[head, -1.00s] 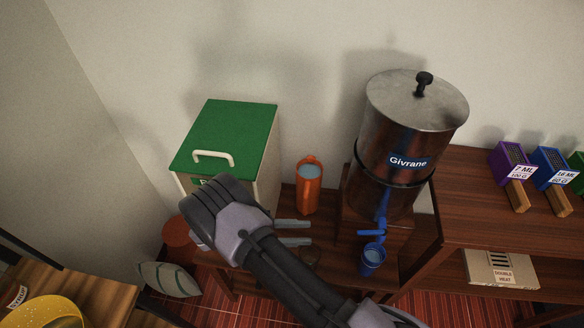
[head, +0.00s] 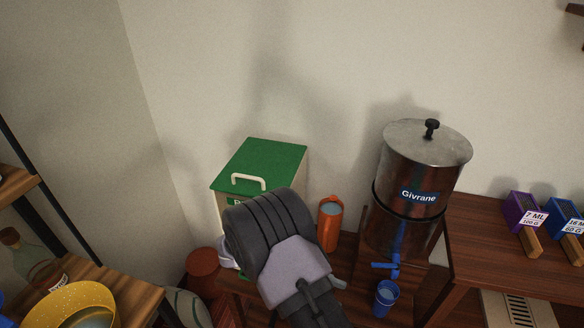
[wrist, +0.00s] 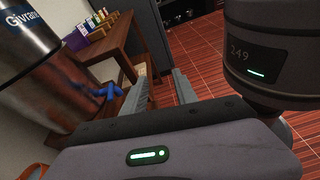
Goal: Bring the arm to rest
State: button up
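My arm's wrist (head: 280,240) fills the lower middle of the head view, in front of the green-lidded box and the table.
A steel Givrane dispenser (head: 418,190) with a blue tap stands right of my arm, a blue cup (head: 385,298) below its tap. An orange cup (head: 330,222) and green-lidded box (head: 262,165) stand behind my arm. A yellow bowl (head: 75,300) is at lower left.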

jog(key=s+r+m+t+y+b, duration=0.1)
jog(key=s+r+m+t+y, duration=0.4)
jog(key=r, duration=0.5)
jog(key=s+d+r+m+t+y, duration=0.1)
jog(key=s+r+m+t+y, duration=0.4)
jog(key=s+r+m+y, duration=0.4)
jog(key=shift+r+m+y+b, duration=0.35)
jog(key=shift+r+m+y, duration=0.6)
jog(key=shift+m, duration=0.85)
jog(key=shift+f, duration=0.2)
